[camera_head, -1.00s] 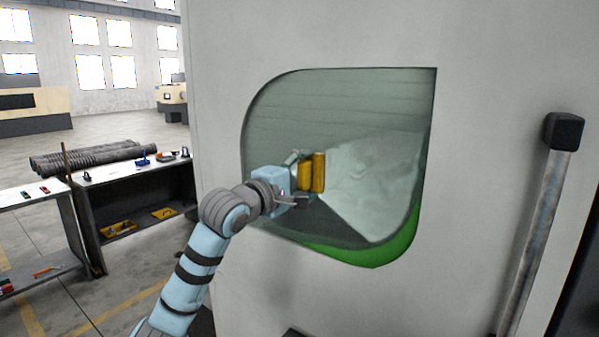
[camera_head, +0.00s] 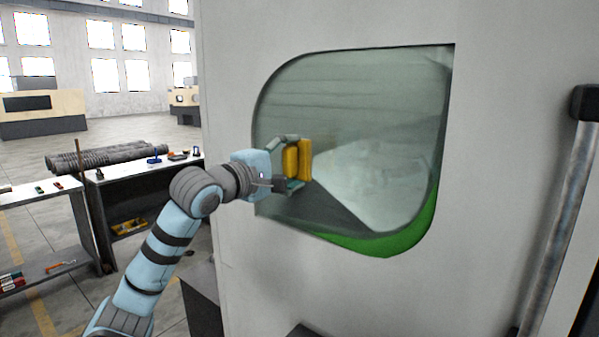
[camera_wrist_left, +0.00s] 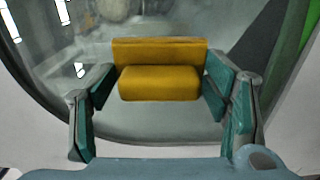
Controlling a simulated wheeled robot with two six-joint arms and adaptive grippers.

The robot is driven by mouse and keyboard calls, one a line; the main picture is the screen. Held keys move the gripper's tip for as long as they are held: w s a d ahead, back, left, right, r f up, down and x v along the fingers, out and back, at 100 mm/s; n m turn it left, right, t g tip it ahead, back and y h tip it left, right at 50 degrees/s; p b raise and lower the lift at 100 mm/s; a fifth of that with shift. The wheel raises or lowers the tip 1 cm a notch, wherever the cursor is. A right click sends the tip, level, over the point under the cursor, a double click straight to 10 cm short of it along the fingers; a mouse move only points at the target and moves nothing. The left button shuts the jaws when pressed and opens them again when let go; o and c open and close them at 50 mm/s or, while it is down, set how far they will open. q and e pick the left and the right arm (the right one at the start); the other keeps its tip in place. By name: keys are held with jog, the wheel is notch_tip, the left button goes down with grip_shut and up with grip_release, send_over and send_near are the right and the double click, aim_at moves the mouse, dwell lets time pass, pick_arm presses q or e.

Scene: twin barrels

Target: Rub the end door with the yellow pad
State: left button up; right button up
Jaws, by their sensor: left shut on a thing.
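The yellow pad (camera_head: 304,160) is held upright in front of the window (camera_head: 360,110) of the large pale door (camera_head: 500,80). In the left wrist view the pad (camera_wrist_left: 160,85) lies between the teal fingers of my left gripper (camera_wrist_left: 160,95). My left gripper (camera_head: 283,165) is shut on the pad. The pad is at the lower left part of the glass; I cannot tell whether it touches the glass. The glass shows pale smeared patches at the right and a green area along its lower edge. My right gripper is not in view.
A vertical metal bar handle (camera_head: 562,215) stands on the door at the right. Low dark benches (camera_head: 150,200) with tools stand at the left. Ribbed dark tubes (camera_head: 108,157) lie behind them. Open floor and machines lie farther back.

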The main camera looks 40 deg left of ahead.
pick_arm(q)
jog(key=shift+s+f+b, duration=0.25)
jog(key=shift+s+b, duration=0.1)
jog(key=shift+s, duration=0.35)
jog(key=shift+s+r, duration=0.15)
jog(key=shift+s, duration=0.2)
jog(key=shift+r, duration=0.15)
jog(key=s+b, duration=0.2)
jog(key=b, duration=0.1)
jog(key=shift+s, duration=0.55)
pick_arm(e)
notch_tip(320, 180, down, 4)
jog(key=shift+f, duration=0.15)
pick_arm(q)
jog(key=shift+w, duration=0.2)
